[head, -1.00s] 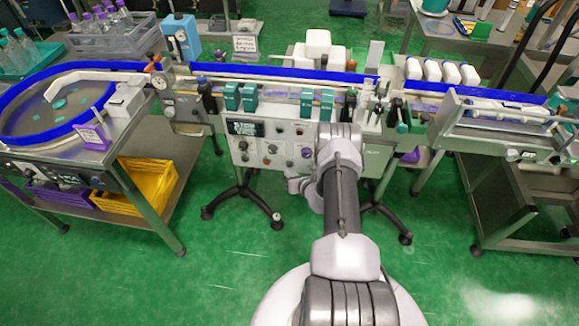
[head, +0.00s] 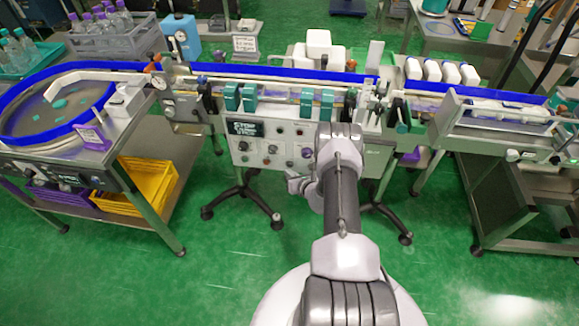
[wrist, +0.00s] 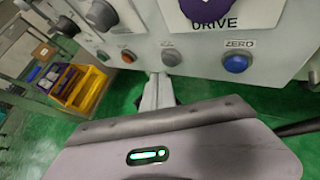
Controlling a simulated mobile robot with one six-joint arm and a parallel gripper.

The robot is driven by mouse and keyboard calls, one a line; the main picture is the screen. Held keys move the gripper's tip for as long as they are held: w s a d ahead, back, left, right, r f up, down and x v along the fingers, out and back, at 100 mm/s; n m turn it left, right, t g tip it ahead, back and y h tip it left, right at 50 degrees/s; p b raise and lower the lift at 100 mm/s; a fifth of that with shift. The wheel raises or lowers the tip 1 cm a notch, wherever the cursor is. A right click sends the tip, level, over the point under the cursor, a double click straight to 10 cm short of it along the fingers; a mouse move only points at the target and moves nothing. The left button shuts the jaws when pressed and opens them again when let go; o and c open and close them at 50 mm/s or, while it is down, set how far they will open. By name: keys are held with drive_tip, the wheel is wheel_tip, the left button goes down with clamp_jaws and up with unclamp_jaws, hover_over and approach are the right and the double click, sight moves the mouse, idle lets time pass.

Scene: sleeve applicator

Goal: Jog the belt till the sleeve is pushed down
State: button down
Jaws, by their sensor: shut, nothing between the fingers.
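The conveyor belt runs between blue rails (head: 275,72) across the machine. Its grey control panel (head: 275,148) has a dark display and several knobs and buttons. My gripper (wrist: 160,80) is shut and empty, pointing toward the panel's lower edge below the grey button. I cannot tell whether it touches the panel. The sleeve is too small to make out.
Teal blocks (head: 231,97) stand along the belt front. A round infeed table (head: 60,105) is at left, with a yellow crate (head: 150,182) beneath. Another conveyor section (head: 505,115) is at right.

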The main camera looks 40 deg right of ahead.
drive_tip(key=shift+w+d, duration=0.1)
idle(0.3)
drive_tip(key=shift+w+d+b, duration=0.15)
drive_tip(key=shift+d+b, duration=0.05)
drive_tip(key=shift+b, duration=0.3)
drive_tip(key=shift+w+d+b, duration=0.3)
drive_tip(key=shift+d+b, duration=0.05)
drive_tip(key=shift+b, duration=0.05)
idle(0.5)
drive_tip(key=shift+s+a+p, duration=0.35)
drive_tip(key=shift+s+a, duration=0.2)
drive_tip(key=shift+a, duration=0.1)
drive_tip(key=shift+s+a+p, duration=1.2)
drive_tip(key=shift+s+a, duration=0.45)
drive_tip(key=shift+a, duration=0.25)
idle(0.6)
